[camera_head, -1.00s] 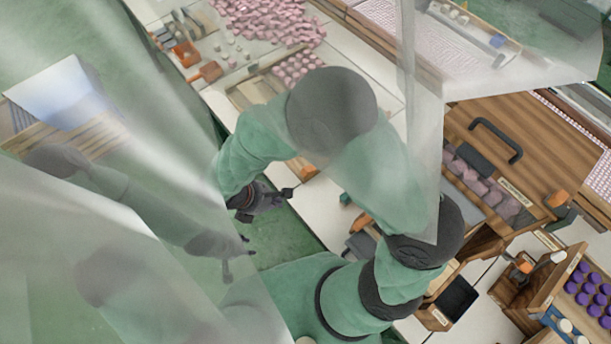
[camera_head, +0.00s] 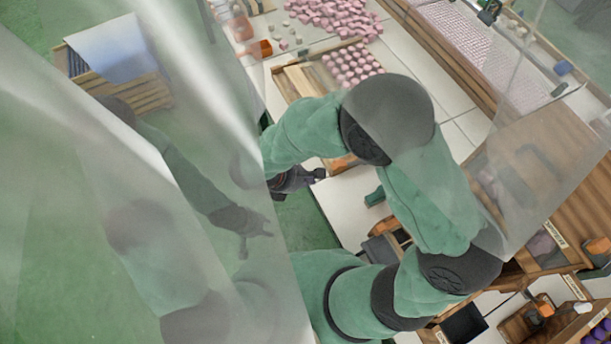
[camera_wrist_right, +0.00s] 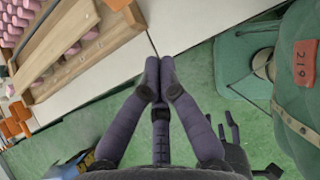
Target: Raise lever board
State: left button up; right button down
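A wooden tray (camera_wrist_right: 105,45) with pink pieces stands at the table's near edge in the right wrist view; it also shows in the head view (camera_head: 283,92). A long pale wooden board (camera_wrist_right: 55,45) lies at a slant over the tray, and shows in the head view (camera_head: 300,80). I cannot tell for sure whether this is the lever board. My right gripper (camera_wrist_right: 161,72) is shut and empty, near the table edge and apart from the tray; in the head view (camera_head: 318,174) my arm partly covers it. My left gripper (camera_head: 258,243) is open and empty over the green floor, behind a see-through sheet.
Loose pink pieces (camera_head: 335,14) lie at the back of the table. Orange blocks (camera_wrist_right: 17,122) sit beside the tray. A wooden box (camera_head: 560,190) and a dark bin (camera_head: 463,324) stand at the right. A hazy sheet (camera_head: 190,200) veils the left side.

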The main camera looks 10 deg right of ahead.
jog(key=b+x, duration=0.2)
jog(key=x, duration=0.5)
jog(key=shift+w+d+r+p, duration=0.1)
jog(key=shift+d+r, duration=0.15)
jog(key=shift+r, duration=0.45)
jog(key=shift+w+d+r+p, duration=0.1)
jog(key=shift+d+r, duration=0.15)
jog(key=shift+r, duration=0.4)
jog(key=shift+w+d+r+p, duration=0.1)
jog(key=shift+d+r, duration=0.15)
jog(key=shift+r, duration=0.45)
